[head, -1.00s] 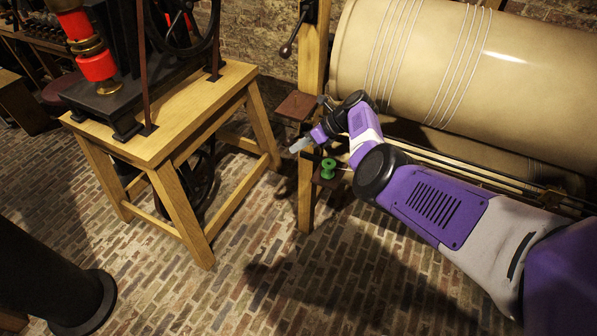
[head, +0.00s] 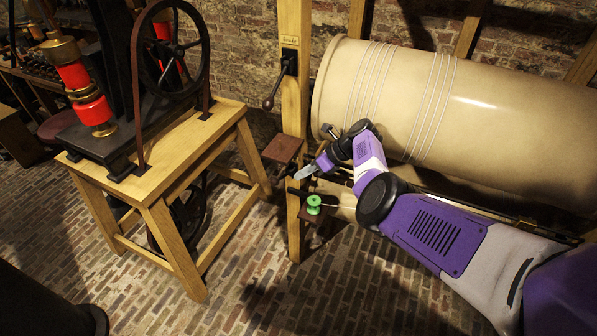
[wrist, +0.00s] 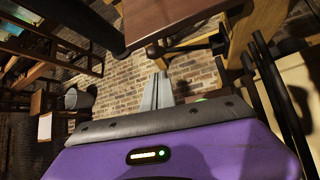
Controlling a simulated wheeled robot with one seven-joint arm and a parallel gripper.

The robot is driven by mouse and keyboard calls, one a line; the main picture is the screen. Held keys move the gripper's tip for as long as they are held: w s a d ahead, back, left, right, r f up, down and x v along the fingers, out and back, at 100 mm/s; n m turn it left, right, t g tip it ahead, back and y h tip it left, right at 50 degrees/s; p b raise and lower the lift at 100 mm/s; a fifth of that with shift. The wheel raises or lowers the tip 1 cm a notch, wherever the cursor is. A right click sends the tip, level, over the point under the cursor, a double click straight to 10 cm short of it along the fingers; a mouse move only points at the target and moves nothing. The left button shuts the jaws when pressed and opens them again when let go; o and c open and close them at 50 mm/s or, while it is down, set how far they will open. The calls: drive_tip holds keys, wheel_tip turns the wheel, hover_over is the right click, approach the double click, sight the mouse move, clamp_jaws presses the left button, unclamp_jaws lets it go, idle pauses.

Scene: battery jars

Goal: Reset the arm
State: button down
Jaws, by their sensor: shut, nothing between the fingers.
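My gripper (head: 303,173) is at the end of my purple and white arm, beside a wooden post (head: 294,100) in the head view. Its grey fingers are together with nothing between them. In the wrist view the shut fingers (wrist: 158,88) point toward a brick surface. A green spool (head: 314,204) sits on a small brown shelf (head: 312,216) on the post, just below my gripper. A second brown shelf (head: 283,148) is to the left of and above the fingertips. I cannot tell whether the fingers touch the post.
A large cream cylinder (head: 500,110) with white cord windings lies behind my arm. A lever (head: 277,92) hangs on the post. A wooden table (head: 165,180) with a wheeled machine stands left. The brick floor (head: 370,275) in front is clear.

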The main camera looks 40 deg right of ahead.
drive_tip(key=shift+s+d+r, duration=0.2)
drive_tip(key=shift+s+r, duration=0.1)
drive_tip(key=shift+s, duration=0.05)
idle(0.3)
